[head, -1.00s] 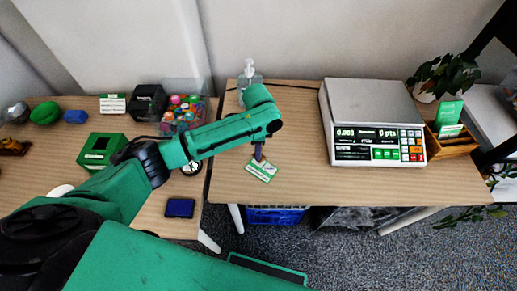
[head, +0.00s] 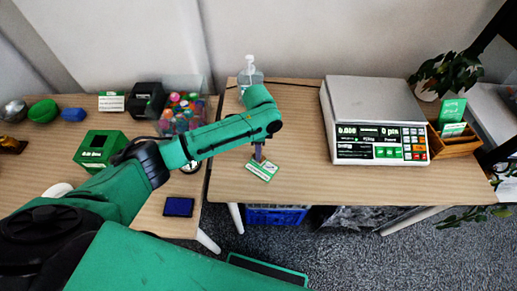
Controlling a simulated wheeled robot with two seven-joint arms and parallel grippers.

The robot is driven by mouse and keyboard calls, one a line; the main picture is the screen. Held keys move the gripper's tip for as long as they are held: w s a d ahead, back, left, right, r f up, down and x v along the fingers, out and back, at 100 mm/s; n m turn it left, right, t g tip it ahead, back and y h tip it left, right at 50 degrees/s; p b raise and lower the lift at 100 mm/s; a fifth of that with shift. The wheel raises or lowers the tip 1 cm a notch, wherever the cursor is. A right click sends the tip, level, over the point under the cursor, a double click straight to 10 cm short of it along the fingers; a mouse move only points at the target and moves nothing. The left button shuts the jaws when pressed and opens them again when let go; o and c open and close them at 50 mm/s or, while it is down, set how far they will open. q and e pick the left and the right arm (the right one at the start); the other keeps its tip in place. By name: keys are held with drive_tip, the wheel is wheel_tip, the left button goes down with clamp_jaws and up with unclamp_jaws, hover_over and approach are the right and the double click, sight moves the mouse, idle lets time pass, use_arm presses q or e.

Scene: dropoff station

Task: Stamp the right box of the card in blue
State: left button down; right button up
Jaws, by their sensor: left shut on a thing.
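The card (head: 264,172), green and white, lies tilted on the right table near its left front corner. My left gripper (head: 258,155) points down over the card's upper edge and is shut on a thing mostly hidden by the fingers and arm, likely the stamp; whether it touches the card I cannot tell. The card's boxes are too small to make out. A dark blue ink pad (head: 179,207) lies near the front edge of the left table. My right gripper is not in view.
A scale (head: 372,105) stands on the right table, with a wooden card holder (head: 455,143) beside it. A pump bottle (head: 249,78) stands behind my arm. A green box (head: 100,149) and a clear bin of colourful items (head: 182,108) are on the left table. A gap separates the tables.

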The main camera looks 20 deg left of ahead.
use_arm(q)
drive_tip(key=shift+f, duration=0.5)
drive_tip(key=shift+s+f, duration=0.1)
idle(1.8)
wheel_tip(320, 180, up, 7)
drive_tip(key=p, duration=0.8)
drive_tip(key=shift+r+p, duration=0.2)
drive_tip(key=shift+p, duration=0.15)
drive_tip(key=shift+f, duration=0.1)
